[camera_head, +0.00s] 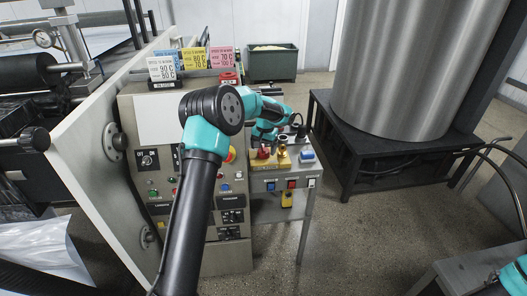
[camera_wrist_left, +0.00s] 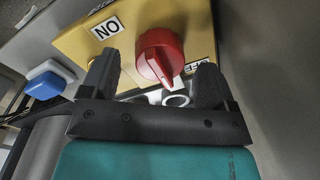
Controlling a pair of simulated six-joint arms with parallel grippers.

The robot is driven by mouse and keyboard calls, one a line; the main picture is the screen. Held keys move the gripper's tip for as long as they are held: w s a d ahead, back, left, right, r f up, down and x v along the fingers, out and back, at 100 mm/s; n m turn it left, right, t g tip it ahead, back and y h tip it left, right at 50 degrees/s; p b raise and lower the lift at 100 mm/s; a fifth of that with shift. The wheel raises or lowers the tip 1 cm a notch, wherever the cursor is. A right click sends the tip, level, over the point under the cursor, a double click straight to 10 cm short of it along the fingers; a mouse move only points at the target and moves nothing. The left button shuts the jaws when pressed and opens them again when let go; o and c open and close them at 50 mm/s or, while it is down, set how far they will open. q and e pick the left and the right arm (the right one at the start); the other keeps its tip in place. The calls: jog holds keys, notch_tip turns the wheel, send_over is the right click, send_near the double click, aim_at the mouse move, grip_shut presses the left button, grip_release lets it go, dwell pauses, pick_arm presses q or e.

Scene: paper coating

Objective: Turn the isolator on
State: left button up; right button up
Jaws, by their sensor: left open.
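The isolator is a red rotary knob (camera_wrist_left: 158,52) on a yellow plate (camera_wrist_left: 205,22). A white "ON" label (camera_wrist_left: 107,29) lies to its left in the left wrist view, and a partly hidden "OFF" label (camera_wrist_left: 188,71) to its lower right. The knob's pointed end is turned toward the "OFF" label. My left gripper (camera_wrist_left: 155,82) is open, with its fingers to either side of the knob's lower end; I cannot tell if they touch it. In the head view my left gripper (camera_head: 263,138) is just above the red knob (camera_head: 262,153). My right gripper is out of view.
The control cabinet (camera_head: 150,118) with several buttons stands left. A large metal drum (camera_head: 400,70) is at right, a green bin (camera_head: 272,65) behind. Floor in front is clear.

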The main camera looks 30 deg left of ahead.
pick_arm(q)
jog(key=shift+f, duration=0.9)
